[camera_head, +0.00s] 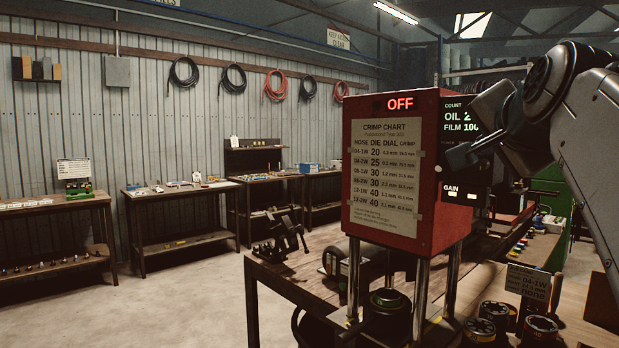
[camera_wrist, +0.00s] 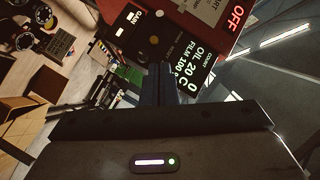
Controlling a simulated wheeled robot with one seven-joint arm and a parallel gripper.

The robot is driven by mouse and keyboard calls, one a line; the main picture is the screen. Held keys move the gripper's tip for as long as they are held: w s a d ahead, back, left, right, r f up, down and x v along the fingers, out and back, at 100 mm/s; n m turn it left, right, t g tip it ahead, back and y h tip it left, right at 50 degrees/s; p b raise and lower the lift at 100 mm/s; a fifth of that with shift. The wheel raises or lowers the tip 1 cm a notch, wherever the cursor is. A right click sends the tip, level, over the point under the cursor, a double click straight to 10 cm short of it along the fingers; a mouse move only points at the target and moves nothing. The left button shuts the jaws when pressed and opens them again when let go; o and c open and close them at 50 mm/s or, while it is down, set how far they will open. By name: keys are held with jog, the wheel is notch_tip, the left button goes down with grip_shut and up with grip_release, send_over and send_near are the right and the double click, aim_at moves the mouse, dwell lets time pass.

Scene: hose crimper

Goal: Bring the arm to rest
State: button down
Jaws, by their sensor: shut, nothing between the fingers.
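My arm (camera_head: 600,135) enters from the right in the head view and bends at a raised elbow. My gripper (camera_head: 450,157) is beside the right side of the red crimper head (camera_head: 455,215); I cannot tell whether it touches it. In the wrist view my gripper (camera_wrist: 155,88) has its dark fingers shut, with nothing between them, pointing towards the crimper's side panel (camera_wrist: 140,38). The crimper carries a crimp chart (camera_head: 390,175) on its front and a red OFF display (camera_head: 400,103). A display beside it reads OIL and FILM (camera_head: 462,117).
The crimper stands on metal posts (camera_head: 420,285) on a wooden bench (camera_head: 315,255). Several round dies (camera_head: 540,327) and a 04-1W card (camera_head: 530,285) sit at the bench's right. Side tables (camera_head: 180,215) line the far wall. The floor (camera_head: 190,300) at left is clear.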

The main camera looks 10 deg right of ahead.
jog(key=w+a+f+n+g+y+p, duration=0.15)
jog(key=a+f+n+g, duration=0.35)
jog(key=f, duration=0.8)
jog(key=w+a+f+n+g+y, duration=0.1)
jog(key=a+f+n+y, duration=0.35)
jog(key=f, duration=0.75)
jog(key=s+a+f+n+g, duration=0.2)
jog(key=s+a+f, duration=0.3)
jog(key=f, duration=0.5)
jog(key=s+a+f+n+g, duration=0.3)
jog(key=s+f, duration=0.4)
jog(key=f, duration=0.3)
jog(key=shift+s+a+n+g+p, duration=0.15)
jog(key=shift+a+n+g+p, duration=0.2)
jog(key=shift+a, duration=0.55)
